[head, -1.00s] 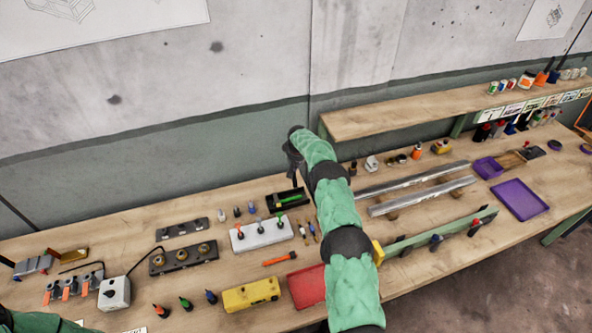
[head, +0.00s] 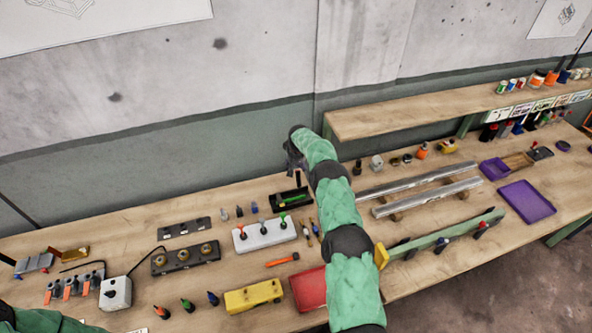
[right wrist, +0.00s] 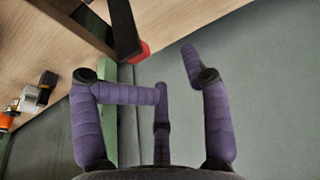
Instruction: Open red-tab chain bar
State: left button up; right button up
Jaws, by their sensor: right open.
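In the right wrist view, a dark bar (right wrist: 122,22) ends in a red tab (right wrist: 140,52), ahead of and above my right gripper (right wrist: 175,72). The purple fingers are spread open and nothing shows between them. I cannot tell whether the bar touches anything. In the head view my right gripper (head: 292,160) is small and dark at the end of the green arm, above the back of the bench near a black tray (head: 277,203); the red tab cannot be made out there. My left gripper is out of view; only part of its arm shows at lower left.
A white block with coloured pegs (head: 265,236), a red tray (head: 308,288) and a yellow block (head: 253,296) lie near my right arm. Metal rails (head: 420,180) lie to its right, below a wooden shelf (head: 420,104). The concrete wall (head: 250,60) stands behind.

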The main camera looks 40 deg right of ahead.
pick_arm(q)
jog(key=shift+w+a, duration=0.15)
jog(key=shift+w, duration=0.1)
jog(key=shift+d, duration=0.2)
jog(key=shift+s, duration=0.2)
pick_arm(e)
notch_tip(320, 180, up, 11)
send_over(298, 173)
jog(key=shift+f, duration=0.1)
dwell(0.3)
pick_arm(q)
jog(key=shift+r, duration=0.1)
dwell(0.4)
